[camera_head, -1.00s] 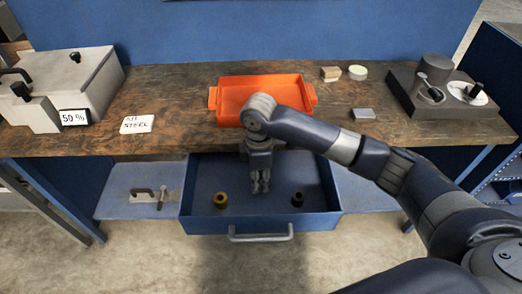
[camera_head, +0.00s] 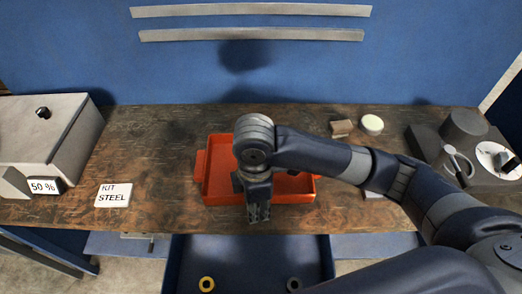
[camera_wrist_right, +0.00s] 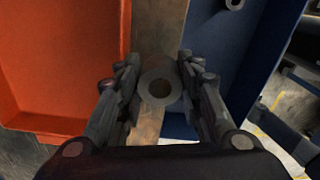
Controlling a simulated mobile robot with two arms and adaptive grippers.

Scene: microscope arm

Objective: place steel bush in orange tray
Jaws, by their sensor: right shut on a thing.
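The orange tray (camera_head: 210,172) sits on the wooden bench, partly hidden behind my right arm. My right gripper (camera_head: 258,214) hangs above the bench's front strip, at the tray's near edge. In the right wrist view, my right gripper (camera_wrist_right: 160,80) is shut on a grey ring-shaped steel bush (camera_wrist_right: 160,101), its hole facing the camera. The bush is above the bench edge, with the tray (camera_wrist_right: 60,60) to its left and the drawer to its right. In the head view the bush cannot be made out. My left gripper is not in view.
The open blue drawer (camera_head: 250,255) holds a brass bush (camera_head: 206,284) and a dark bush (camera_head: 294,284). A "KIT STEEL" card (camera_head: 114,195) lies left of the tray. A grey box (camera_head: 50,130) stands far left, a dark apparatus (camera_head: 460,150) at right.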

